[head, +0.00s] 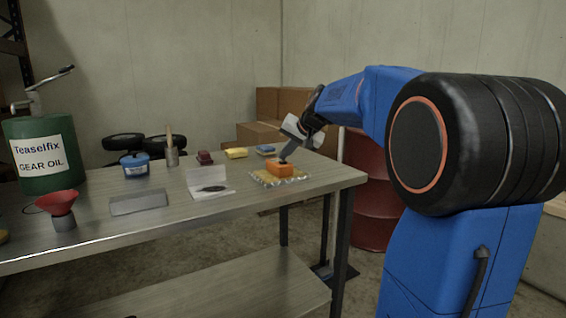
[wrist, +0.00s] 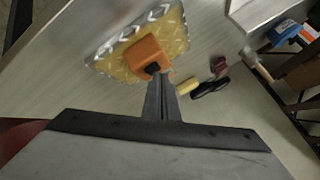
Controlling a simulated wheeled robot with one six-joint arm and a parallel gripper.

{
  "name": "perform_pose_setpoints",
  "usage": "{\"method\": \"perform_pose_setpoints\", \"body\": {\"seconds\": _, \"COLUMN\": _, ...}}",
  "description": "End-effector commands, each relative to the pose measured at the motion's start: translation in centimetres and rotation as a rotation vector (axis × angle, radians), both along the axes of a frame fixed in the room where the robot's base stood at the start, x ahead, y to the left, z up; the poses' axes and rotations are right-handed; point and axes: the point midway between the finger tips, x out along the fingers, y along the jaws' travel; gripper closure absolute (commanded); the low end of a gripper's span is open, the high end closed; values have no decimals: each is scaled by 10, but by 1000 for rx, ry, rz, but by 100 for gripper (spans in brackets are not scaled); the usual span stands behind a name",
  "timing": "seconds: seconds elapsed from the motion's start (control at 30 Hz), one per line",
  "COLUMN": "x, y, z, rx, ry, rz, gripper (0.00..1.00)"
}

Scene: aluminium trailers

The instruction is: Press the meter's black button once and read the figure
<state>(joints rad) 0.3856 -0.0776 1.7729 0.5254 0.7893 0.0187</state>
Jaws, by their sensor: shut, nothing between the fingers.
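The meter is a small orange box (head: 277,167) on a yellow and silver patterned pad (head: 261,177) near the right end of the bench. In the wrist view the orange meter (wrist: 139,55) lies on the same pad (wrist: 176,32). My gripper (head: 284,158) is shut and empty, pointing down at the meter's top. In the wrist view its fingertips (wrist: 154,74) overlap the meter's edge beside a dark spot, perhaps the black button. I cannot tell whether they touch it. No figure or display is readable in either view.
The metal bench (head: 160,215) also holds a white card with a dark item (head: 208,188), a grey block (head: 138,202), a red funnel (head: 58,203), a blue tub (head: 135,164) and a yellow block (head: 236,153). A green oil drum (head: 45,175) stands left, a red drum (head: 374,200) behind my arm.

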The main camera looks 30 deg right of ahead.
Motion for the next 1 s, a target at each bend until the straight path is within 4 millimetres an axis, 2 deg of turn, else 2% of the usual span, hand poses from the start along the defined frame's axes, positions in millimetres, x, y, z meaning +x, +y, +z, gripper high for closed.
{"method": "perform_pose_setpoints", "body": {"seconds": 0.3, "x": 0, "y": 0, "z": 14, "rx": 0, "ry": -1, "rz": -1, "gripper": 100}}
{"method": "perform_pose_setpoints", "body": {"seconds": 0.67, "x": 0, "y": 0, "z": 16, "rx": 0, "ry": -1, "rz": -1, "gripper": 100}}
{"method": "perform_pose_setpoints", "body": {"seconds": 1.0, "x": 0, "y": 0, "z": 40, "rx": 0, "ry": -1, "rz": 0, "gripper": 100}}
